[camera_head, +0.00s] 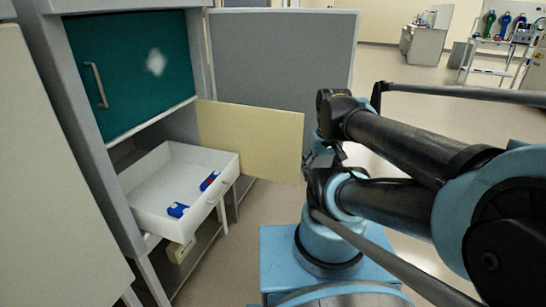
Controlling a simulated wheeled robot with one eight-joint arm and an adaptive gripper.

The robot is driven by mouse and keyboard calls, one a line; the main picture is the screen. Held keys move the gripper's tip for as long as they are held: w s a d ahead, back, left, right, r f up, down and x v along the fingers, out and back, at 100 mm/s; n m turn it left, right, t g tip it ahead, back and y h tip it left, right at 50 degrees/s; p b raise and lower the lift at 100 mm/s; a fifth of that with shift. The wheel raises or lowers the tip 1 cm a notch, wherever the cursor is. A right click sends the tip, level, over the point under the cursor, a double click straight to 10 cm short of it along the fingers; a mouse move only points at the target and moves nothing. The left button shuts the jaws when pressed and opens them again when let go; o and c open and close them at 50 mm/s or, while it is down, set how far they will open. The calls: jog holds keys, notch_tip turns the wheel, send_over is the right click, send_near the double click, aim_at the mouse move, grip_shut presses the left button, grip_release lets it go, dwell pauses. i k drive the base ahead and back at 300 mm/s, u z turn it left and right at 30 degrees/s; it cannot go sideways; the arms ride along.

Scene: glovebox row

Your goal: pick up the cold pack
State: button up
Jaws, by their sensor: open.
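Two small items lie in the open white drawer (150,219) at the left. One is a blue item with a white patch (177,210), near the drawer's front left. The other is a blue and red item (209,181), close to the right side wall. They lie apart. Both are too small to tell which is the cold pack. My folded arm fills the right of the view, to the right of the drawer and clear of it. I cannot make out my gripper's fingers in this view.
A teal door panel (130,65) with a handle is above the drawer. A cream panel (250,138) stands out just behind the drawer's right side. A grey panel (285,50) stands behind it. Open floor lies between drawer and arm. A trolley (495,60) stands far right.

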aim_at(176, 210)
jog(key=z, duration=0.3)
jog(key=k, duration=1.65)
jog(key=u, duration=0.3)
jog(key=i, duration=1)
